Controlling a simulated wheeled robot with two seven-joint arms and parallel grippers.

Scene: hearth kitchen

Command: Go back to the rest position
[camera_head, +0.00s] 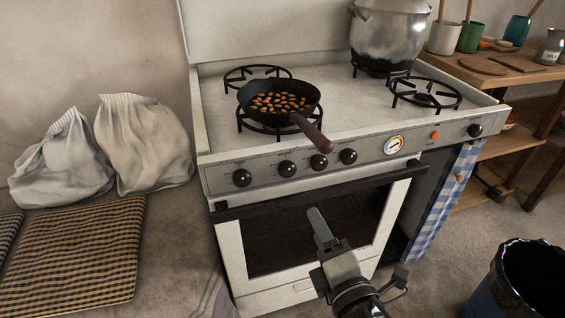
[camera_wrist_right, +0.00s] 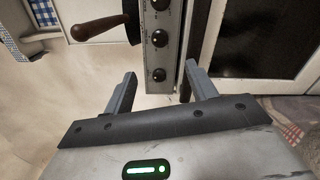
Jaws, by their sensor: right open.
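My right gripper (camera_head: 320,228) is in front of the stove's oven door in the head view, below the knob panel. In the right wrist view its two fingers (camera_wrist_right: 161,92) stand apart with nothing between them. A black frying pan (camera_head: 312,107) with brown pieces in it sits on the front left burner, its wooden handle pointing to the front right. The handle (camera_wrist_right: 98,28) also shows in the right wrist view, apart from the fingers. My left gripper is in neither view.
The white stove (camera_head: 215,110) has a dark oven handle bar (camera_head: 300,192) close behind my right gripper. A large metal pot (camera_head: 390,38) stands on the back right burner. A dark bin (camera_head: 528,283) is at the lower right. Two cloth sacks (camera_head: 145,145) and a checked cushion (camera_head: 75,250) are at left.

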